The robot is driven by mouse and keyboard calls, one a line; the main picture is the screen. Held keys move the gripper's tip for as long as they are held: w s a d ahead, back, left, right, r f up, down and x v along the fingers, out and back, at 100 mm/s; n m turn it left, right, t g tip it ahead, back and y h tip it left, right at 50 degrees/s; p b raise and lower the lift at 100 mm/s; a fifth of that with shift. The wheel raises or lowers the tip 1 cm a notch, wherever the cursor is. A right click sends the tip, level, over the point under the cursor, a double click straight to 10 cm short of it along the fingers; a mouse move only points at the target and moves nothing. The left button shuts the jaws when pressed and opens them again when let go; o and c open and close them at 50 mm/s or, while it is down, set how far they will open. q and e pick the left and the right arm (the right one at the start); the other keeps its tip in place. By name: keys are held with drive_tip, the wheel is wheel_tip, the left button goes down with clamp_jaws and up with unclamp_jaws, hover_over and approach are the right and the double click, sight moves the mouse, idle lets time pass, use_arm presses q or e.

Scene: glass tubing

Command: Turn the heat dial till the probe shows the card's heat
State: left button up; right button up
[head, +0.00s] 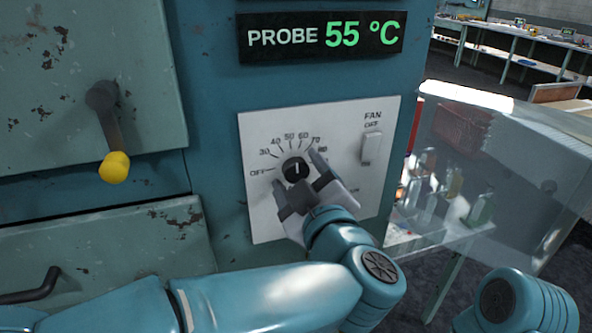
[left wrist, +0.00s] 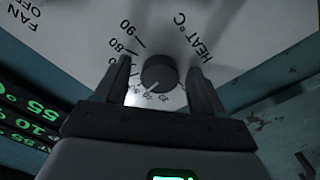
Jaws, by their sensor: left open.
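The heat dial (head: 296,170) is a round black knob on a white panel (head: 262,220). The probe display (head: 322,36) above reads 55 °C in green. My left gripper (head: 297,173) is open, with one finger on each side of the dial. The left wrist view shows the dial (left wrist: 159,73) between the open fingers (left wrist: 159,80), with gaps on both sides. I do not see the card in either view. My right gripper is out of view; only part of my right arm shows at lower right.
A fan switch (head: 371,147) sits right of the dial on the same panel. A lever with a yellow knob (head: 115,167) and a dark handle (head: 33,287) stick out at left. A clear panel (head: 500,165) and several bottles stand at right.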

use_arm(q)
drive_tip(key=shift+w, duration=0.15)
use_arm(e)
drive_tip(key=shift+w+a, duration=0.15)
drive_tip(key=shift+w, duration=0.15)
